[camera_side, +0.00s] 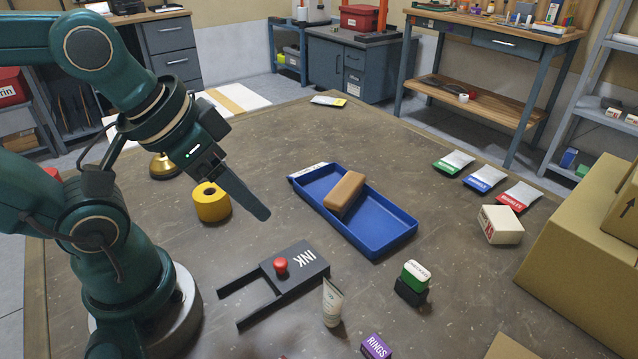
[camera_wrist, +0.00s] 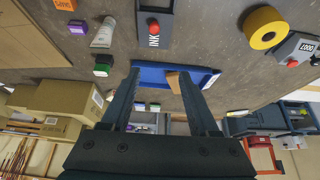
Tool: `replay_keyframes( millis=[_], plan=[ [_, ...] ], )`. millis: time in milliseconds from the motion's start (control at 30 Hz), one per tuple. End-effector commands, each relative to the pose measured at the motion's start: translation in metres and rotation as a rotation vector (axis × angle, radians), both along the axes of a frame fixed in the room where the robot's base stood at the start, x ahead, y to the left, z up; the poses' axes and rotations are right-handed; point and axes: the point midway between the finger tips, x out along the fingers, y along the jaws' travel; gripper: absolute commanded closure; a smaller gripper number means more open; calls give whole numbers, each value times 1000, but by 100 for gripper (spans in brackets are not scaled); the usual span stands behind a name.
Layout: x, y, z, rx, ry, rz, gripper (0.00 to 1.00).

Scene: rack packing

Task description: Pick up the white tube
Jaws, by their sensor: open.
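The white tube (camera_side: 332,303) stands upright on its cap on the brown table, near the front of the side view, just right of the dark INK stand. In the wrist view the white tube (camera_wrist: 103,33) shows at the upper left, beside a green-topped block. My gripper (camera_side: 262,213) is above the table, between the yellow tape roll and the blue tray, up and to the left of the tube in the side view. In the wrist view my gripper (camera_wrist: 158,72) has its two fingers apart with nothing held between them.
The INK stand (camera_side: 303,256) with a red knob is beside the tube. A green-and-black block (camera_side: 412,285) and a purple RINGS box (camera_side: 376,347) stand to its right. A blue tray (camera_side: 390,242) holding a brown block (camera_side: 345,192) lies behind. A yellow tape roll (camera_side: 211,203) is left.

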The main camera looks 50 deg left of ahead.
Motion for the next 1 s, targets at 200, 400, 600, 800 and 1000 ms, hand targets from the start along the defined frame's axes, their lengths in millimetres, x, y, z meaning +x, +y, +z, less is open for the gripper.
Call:
replay_keyframes(
  millis=[200,400,600,800,1000],
  plan=[
    [0,0,0,0,0,0,39],
    [0,0,0,0,0,0,51],
    [0,0,0,0,0,0,51],
    [19,6,10,27,-104,13,51],
    [88,34,63,253,-472,-65,51]
  ],
)
